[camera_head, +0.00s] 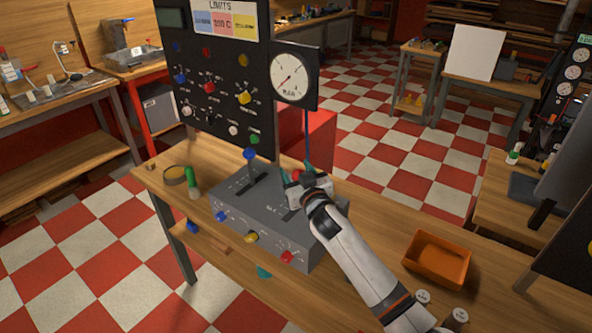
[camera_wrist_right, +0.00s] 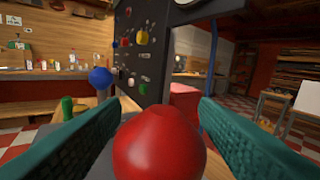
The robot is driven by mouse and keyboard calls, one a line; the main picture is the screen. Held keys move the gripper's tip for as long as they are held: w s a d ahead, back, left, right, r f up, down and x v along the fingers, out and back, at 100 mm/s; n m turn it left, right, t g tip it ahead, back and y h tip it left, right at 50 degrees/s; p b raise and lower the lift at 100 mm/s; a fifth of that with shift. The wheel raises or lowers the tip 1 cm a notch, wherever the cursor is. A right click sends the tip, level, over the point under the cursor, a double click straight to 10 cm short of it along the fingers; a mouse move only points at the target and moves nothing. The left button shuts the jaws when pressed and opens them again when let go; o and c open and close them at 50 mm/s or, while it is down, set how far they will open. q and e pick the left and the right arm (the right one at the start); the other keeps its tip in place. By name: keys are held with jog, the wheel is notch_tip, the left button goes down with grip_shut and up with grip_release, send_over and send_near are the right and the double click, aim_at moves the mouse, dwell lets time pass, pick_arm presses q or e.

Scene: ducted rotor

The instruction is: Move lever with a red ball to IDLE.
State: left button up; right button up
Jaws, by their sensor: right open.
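The lever's red ball (camera_wrist_right: 158,145) fills the lower middle of the right wrist view, between the two teal fingers. My right gripper (camera_head: 297,173) is open around the red ball, with a visible gap to the fingers at least at their tips. In the head view the gripper hides most of this lever and its slot on the grey control box (camera_head: 240,217). The IDLE marking cannot be read. A second lever with a blue ball (camera_head: 250,154) stands to the left on the same box; it also shows in the right wrist view (camera_wrist_right: 100,77). My left gripper is not in view.
A black panel (camera_head: 215,125) with knobs and a round gauge (camera_head: 291,77) rise behind the box. Blue, yellow and red knobs line the box's front. A green-handled tool (camera_head: 191,180) lies left; an orange tray (camera_head: 437,259) sits right on the wooden table.

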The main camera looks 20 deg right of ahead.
jog(key=shift+w, duration=0.25)
grip_shut()
jog(key=s+a+n+t+b, duration=0.1)
jog(key=a+b, duration=0.1)
jog(key=b, duration=0.1)
jog(key=s+a+f+n+y+b, duration=0.1)
jog(key=s+a+n+b, duration=0.1)
jog(key=b, duration=0.1)
jog(key=s+a+f+n+t+b, duration=0.1)
jog(key=s+a+b, duration=0.1)
jog(key=a+b, duration=0.1)
jog(key=shift+s+n+t+b, duration=0.2)
jog(key=shift+n+t+b, duration=0.1)
jog(key=shift+n+b, duration=0.15)
jog(key=shift+s+a+f+n+y+b, duration=0.25)
jog(key=shift+s+a+n+y+b, duration=0.2)
jog(key=shift+a+n+b, duration=0.35)
jog(key=shift+d, duration=0.15)
jog(key=shift+c, duration=2)
grip_release()
jog(key=shift+f, duration=0.1)
jog(key=o, duration=0.4)
jog(key=shift+s, duration=0.1)
